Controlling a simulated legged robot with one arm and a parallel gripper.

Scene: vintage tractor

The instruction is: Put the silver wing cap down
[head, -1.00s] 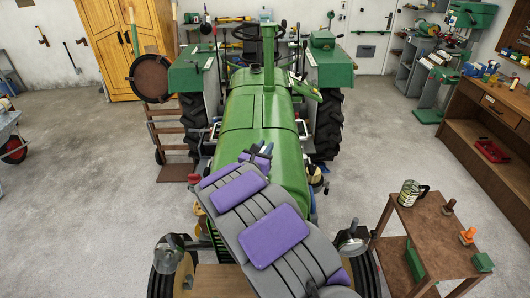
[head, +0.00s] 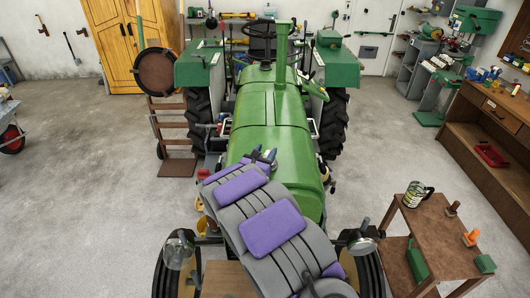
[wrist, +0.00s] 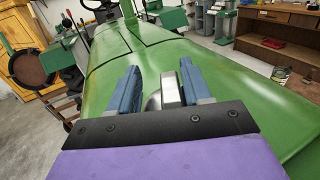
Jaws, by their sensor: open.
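The silver wing cap (wrist: 171,89) shows in the wrist view between my blue fingers, nearer the right one. It appears to be on or just above the green tractor hood (wrist: 140,62); whether it touches the hood is hidden. My gripper (wrist: 160,85) is open, with a gap between the left finger and the cap. In the head view my gripper (head: 265,154) is over the front part of the tractor hood (head: 268,117). The cap is too small there to make out clearly.
A workbench (head: 490,131) is farther right. The exhaust pipe (head: 282,55) rises from the hood. The floor at left is mostly clear.

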